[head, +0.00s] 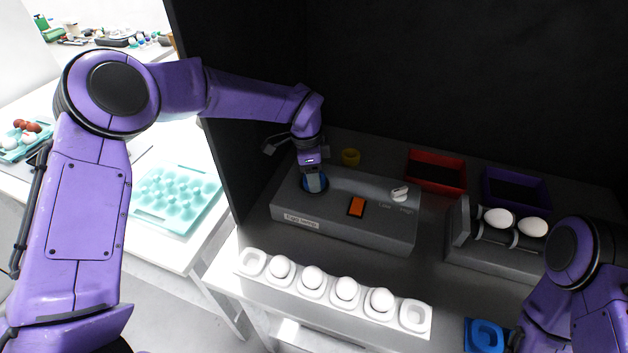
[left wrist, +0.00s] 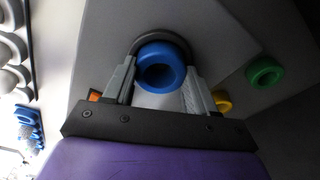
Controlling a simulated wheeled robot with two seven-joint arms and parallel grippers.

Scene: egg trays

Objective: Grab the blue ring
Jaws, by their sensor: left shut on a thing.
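The blue ring (left wrist: 160,67) sits between the two fingers of my left gripper (left wrist: 158,85) in the left wrist view, its hole facing the camera. A dark round rim arcs behind it. In the head view my left gripper (head: 315,186) points down at the left end of the grey egg lamp box (head: 345,238), at its dark round opening. The fingers are shut on the ring; whether the ring touches the box is hard to tell. My right arm shows at the lower right, but its gripper fingers do not show.
A red tray (head: 437,190) and dark blue tray (head: 517,205) lie behind. A white egg rack (head: 243,263) is in front. A grey roller stand (head: 468,252) holds eggs at right.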

